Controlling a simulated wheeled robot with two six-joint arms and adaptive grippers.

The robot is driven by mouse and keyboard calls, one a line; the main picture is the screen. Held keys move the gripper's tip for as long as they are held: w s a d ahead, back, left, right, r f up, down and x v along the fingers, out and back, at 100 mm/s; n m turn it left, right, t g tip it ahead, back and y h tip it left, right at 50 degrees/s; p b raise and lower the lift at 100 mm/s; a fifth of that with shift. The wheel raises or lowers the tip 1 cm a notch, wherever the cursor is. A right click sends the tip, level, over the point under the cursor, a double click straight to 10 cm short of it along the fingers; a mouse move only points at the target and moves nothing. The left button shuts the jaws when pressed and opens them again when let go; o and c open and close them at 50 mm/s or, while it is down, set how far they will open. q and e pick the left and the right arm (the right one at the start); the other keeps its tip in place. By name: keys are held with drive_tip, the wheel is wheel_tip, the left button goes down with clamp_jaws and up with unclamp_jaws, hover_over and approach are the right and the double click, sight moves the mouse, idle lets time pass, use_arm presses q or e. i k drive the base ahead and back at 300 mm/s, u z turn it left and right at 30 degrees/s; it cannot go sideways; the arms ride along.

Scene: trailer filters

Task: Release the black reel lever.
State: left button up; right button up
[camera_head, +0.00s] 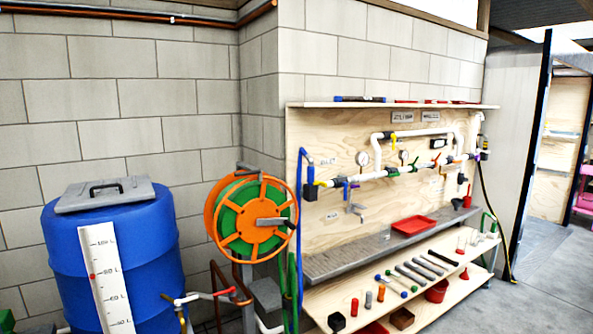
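An orange and green hose reel (227,218) stands in the middle left of the head view, in front of the block wall. A dark grey lever-like bar (248,169) shows at the top of the reel. A grey crank handle (275,222) sticks out from the orange hub to the right. Which of these parts is the black reel lever, and how it is set, I cannot tell for sure at this size. Neither of my grippers shows in the view.
A blue barrel (118,245) with a grey lid and level scale stands left of the reel. A plywood workbench (385,255) with pipes, a red tray (414,225) and several tools stands at the right. Pipes (212,296) run low before the reel. Open floor lies at the far right.

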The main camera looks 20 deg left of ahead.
sight(248, 173)
drive_tip(key=u, duration=0.15)
drive_tip(key=i, duration=0.8)
drive_tip(key=u, duration=0.75)
drive_tip(key=i, duration=0.35)
drive_tip(key=u, duration=0.9)
drive_tip(key=k, duration=0.6)
drive_tip(key=u, duration=1.05)
drive_tip(key=i, duration=1.25)
drive_tip(key=z, duration=0.85)
drive_tip(key=i, duration=0.25)
drive_tip(key=z, duration=0.2)
